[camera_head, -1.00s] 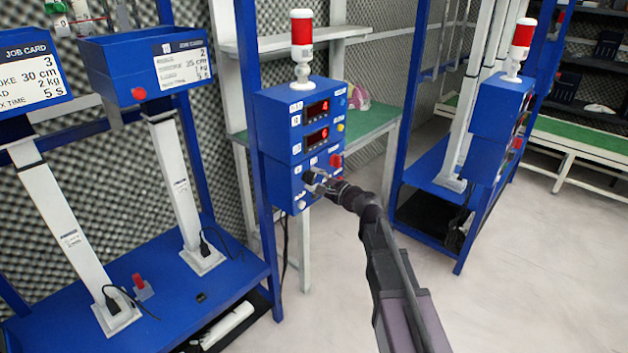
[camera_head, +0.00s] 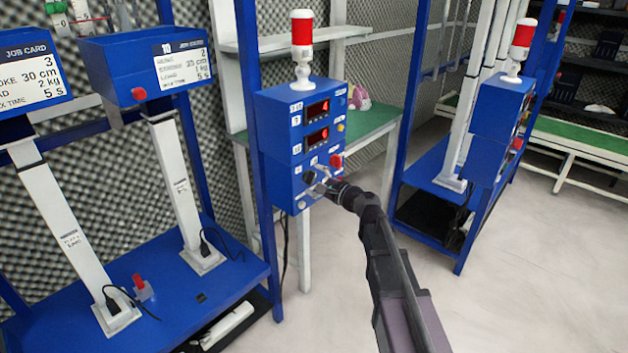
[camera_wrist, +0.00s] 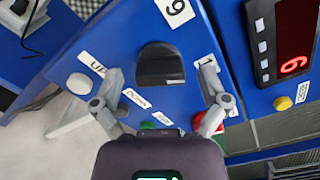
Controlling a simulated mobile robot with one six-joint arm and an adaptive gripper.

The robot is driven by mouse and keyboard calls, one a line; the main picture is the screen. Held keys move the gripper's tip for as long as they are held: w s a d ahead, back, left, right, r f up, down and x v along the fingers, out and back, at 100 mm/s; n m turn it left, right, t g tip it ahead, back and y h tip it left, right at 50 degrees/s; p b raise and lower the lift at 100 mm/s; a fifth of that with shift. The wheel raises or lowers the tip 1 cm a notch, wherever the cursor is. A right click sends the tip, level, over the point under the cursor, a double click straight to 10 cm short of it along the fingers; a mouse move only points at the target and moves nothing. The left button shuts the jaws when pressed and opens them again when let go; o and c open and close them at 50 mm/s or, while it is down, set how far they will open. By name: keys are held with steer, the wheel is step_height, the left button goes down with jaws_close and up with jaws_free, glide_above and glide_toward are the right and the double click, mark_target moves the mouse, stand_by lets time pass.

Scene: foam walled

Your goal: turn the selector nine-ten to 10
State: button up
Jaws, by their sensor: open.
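The selector nine-ten is a dark knob (camera_head: 309,177) low on the blue control box (camera_head: 267,125). In the wrist view the black knob (camera_wrist: 161,66) sits on the blue panel between a white label reading 9 and another label that is partly covered by a finger. My gripper (camera_head: 319,179) is in front of the box's lower part. In the wrist view its two grey fingers are spread, one on each side of the knob, with a gap to it on both sides. I cannot tell exactly how far the fingertips are from the panel.
White UP (camera_wrist: 91,61) and DOWN (camera_wrist: 137,98) labels lie close to the fingers. A white button (camera_wrist: 79,84), a green button (camera_wrist: 149,126) and a red display (camera_wrist: 292,40) are nearby. A red-topped lamp (camera_head: 302,35) stands on the box. Open floor lies to the right.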

steer(key=shift+s, duration=0.1)
steer(key=v, duration=1.2)
stand_by(0.4)
steer(key=s+d+f+n+g+h, duration=0.1)
steer(key=s+f+n+g+h, duration=0.55)
steer(key=s+f+n, duration=0.4)
steer(key=s+d+f+n+g+h, duration=0.2)
steer(key=s+d+f+h, duration=0.2)
steer(key=d, duration=0.2)
steer(key=s+d+f+n+g+h, duration=0.1)
steer(key=s+d+f+g+h, duration=0.25)
steer(key=d, duration=0.25)
step_height(320, 180, up, 22)
steer(key=t+p, duration=0.1)
steer(key=p, duration=2.2)
